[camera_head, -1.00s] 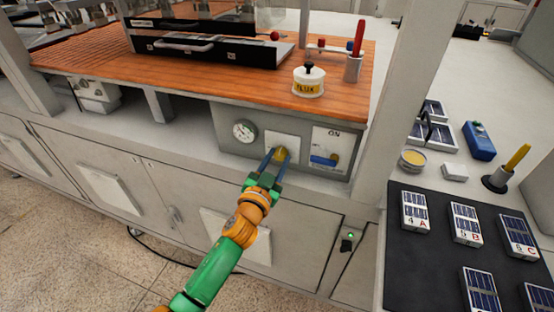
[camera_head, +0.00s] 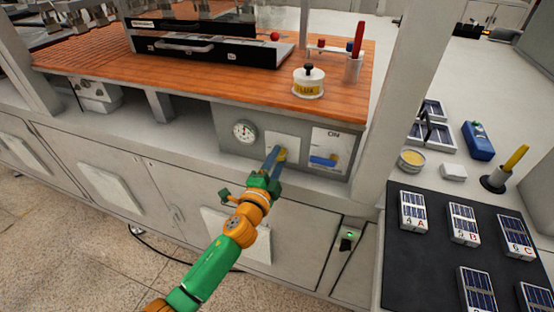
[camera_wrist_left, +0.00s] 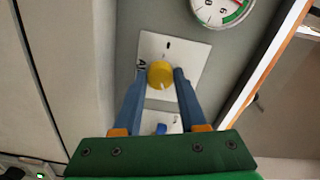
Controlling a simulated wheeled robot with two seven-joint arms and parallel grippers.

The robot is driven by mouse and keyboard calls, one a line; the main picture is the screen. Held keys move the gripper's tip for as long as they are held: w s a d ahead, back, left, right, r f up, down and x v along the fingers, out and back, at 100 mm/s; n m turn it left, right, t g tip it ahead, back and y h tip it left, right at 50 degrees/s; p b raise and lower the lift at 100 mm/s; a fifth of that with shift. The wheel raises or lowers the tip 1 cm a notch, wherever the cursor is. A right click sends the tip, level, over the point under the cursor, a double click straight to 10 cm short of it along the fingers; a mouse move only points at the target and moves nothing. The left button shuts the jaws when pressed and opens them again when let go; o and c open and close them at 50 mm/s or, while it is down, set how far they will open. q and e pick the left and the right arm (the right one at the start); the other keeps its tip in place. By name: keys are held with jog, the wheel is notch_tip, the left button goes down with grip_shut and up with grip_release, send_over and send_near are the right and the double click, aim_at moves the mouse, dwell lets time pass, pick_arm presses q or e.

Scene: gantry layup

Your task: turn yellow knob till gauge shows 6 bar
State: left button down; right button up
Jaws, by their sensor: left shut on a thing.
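The yellow knob (camera_head: 283,156) sits on a white plate on the grey front panel below the wooden worktop. My left gripper (camera_head: 279,154) is shut on it, coming from the front. In the left wrist view, the knob (camera_wrist_left: 160,75) is between the two blue fingers (camera_wrist_left: 162,80), with a pale mark on its face. The round gauge (camera_head: 244,131) is left of the knob; its needle looks roughly upright, but the reading is too small to tell. In the wrist view the gauge (camera_wrist_left: 222,10) is cut off by the top edge. My right gripper is not in view.
A flux pot (camera_head: 309,83) stands on the worktop above. A grey post (camera_head: 385,120) rises to the right, with a black mat (camera_head: 440,262) of solar cells beyond.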

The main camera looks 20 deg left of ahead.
pick_arm(q)
jog(key=m, duration=0.4)
jog(key=shift+m, duration=0.3)
jog(key=shift+r+m+p, duration=0.15)
jog(key=shift+m+p, duration=0.35)
jog(key=shift+m, duration=1.7)
jog(key=shift+c, duration=2.3)
grip_release()
jog(key=s, duration=0.7)
jog(key=shift+a, duration=0.2)
